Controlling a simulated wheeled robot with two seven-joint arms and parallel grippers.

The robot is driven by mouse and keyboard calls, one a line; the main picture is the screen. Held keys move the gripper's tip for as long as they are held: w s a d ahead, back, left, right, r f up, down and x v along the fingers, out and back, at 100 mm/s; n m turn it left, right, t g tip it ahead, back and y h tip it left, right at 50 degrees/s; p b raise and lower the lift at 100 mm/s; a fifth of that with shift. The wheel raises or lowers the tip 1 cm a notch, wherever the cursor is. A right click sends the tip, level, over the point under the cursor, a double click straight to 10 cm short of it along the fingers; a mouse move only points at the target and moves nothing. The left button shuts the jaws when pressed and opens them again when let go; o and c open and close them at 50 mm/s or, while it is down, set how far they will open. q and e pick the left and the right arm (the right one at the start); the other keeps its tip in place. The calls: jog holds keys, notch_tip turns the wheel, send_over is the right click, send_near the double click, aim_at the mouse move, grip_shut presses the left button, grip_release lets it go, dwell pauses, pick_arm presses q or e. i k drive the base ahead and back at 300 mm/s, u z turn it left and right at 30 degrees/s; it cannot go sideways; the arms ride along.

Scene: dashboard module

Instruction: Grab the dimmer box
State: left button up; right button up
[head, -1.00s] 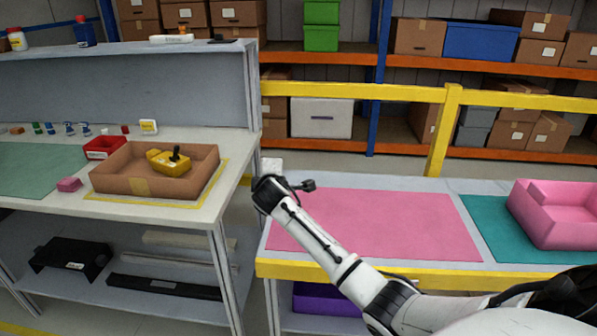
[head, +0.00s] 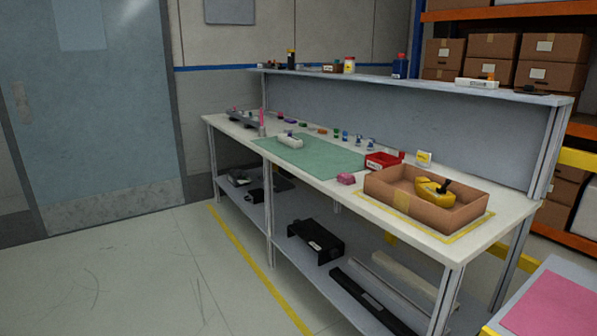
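No label readable here names the dimmer box, so I cannot tell which item it is. A brown open box (head: 424,208) sits inside a yellow outline at the right end of the white workbench (head: 376,222). A yellow part with a black knob (head: 432,187) lies in it. A red bin (head: 383,160) and a small pink block (head: 346,179) are just left of the box. Several small coloured parts stand in a row along the back of the bench, too small to identify. Neither of my grippers shows.
A green mat (head: 312,154) covers the bench middle. A black bracket (head: 315,241) and long bars (head: 372,300) lie on the lower shelf. A table with a pink mat (head: 557,310) stands at the lower right. The floor (head: 150,275) left of the bench is clear.

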aim_at(294, 142)
jog(key=u, duration=0.4)
jog(key=k, duration=0.95)
jog(key=u, duration=0.85)
jog(key=i, duration=4.4)
jog(key=z, duration=0.1)
jog(key=i, duration=2.25)
jog(key=z, duration=1.5)
jog(key=i, duration=1.1)
jog(key=z, duration=1.8)
jog(key=i, duration=0.75)
jog(key=z, duration=0.35)
